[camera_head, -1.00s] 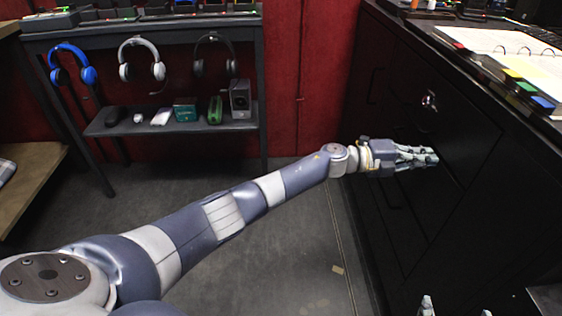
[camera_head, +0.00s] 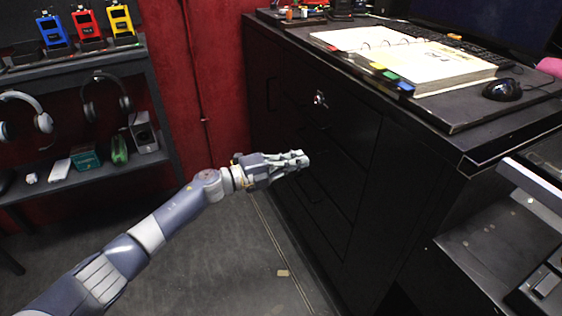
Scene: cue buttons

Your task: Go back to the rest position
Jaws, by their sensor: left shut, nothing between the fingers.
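My left gripper (camera_head: 292,161) is shut and empty. It is held out in front of the black drawer cabinet (camera_head: 350,180), below and left of the cabinet's silver lock (camera_head: 320,98). Whether its fingertips touch the cabinet front, I cannot tell. My left arm reaches in from the lower left. My right gripper is not in view.
An open binder (camera_head: 440,66), a black mouse (camera_head: 502,89) and a keyboard (camera_head: 450,42) lie on the cabinet top. A dark shelf (camera_head: 100,180) with headphones (camera_head: 106,98) and coloured devices (camera_head: 88,26) stands at left. Grey floor lies between.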

